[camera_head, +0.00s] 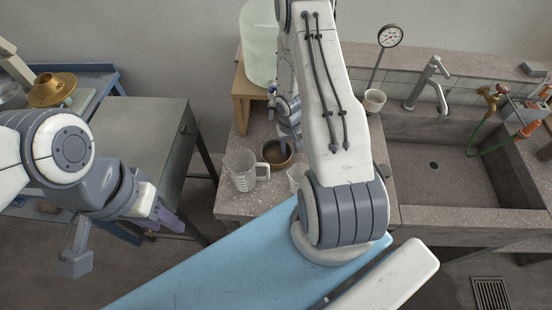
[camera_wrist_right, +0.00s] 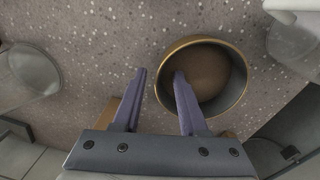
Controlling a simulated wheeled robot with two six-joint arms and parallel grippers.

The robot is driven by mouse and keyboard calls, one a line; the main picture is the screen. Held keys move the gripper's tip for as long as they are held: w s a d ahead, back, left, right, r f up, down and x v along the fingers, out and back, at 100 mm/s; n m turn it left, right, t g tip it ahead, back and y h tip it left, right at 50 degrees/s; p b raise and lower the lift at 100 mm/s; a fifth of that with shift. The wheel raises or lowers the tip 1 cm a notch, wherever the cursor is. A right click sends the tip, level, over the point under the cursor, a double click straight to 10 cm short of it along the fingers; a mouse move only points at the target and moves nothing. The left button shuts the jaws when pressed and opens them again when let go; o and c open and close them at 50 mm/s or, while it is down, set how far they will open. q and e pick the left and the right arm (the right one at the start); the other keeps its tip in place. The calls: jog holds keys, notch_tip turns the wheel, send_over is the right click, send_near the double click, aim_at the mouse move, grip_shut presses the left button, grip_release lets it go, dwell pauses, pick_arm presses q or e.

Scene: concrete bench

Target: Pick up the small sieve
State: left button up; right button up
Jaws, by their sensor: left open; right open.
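The small sieve (camera_head: 276,153) is a round, dark bowl with a brass rim on the speckled bench, beside the clear measuring jug. In the right wrist view the sieve (camera_wrist_right: 222,88) fills the upper middle right, and its inside looks brown. My right gripper (camera_wrist_right: 160,73) is open and empty, with the sieve's left rim between its fingers. One fingertip overlaps the bowl's inside and the other is outside the rim. I cannot tell whether they touch it. In the head view my right arm partly hides this. My left gripper (camera_head: 170,218) is open and empty, away at the left.
A clear measuring jug (camera_head: 241,170) stands left of the sieve and a clear cup (camera_head: 297,176) stands close at its right. A large pale container (camera_head: 258,45) sits on a wooden stand behind. A sink (camera_head: 440,165) is at the right, a metal table (camera_head: 145,135) at the left.

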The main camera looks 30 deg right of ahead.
jog(key=shift+f, duration=0.35)
grip_shut()
dwell(1.2)
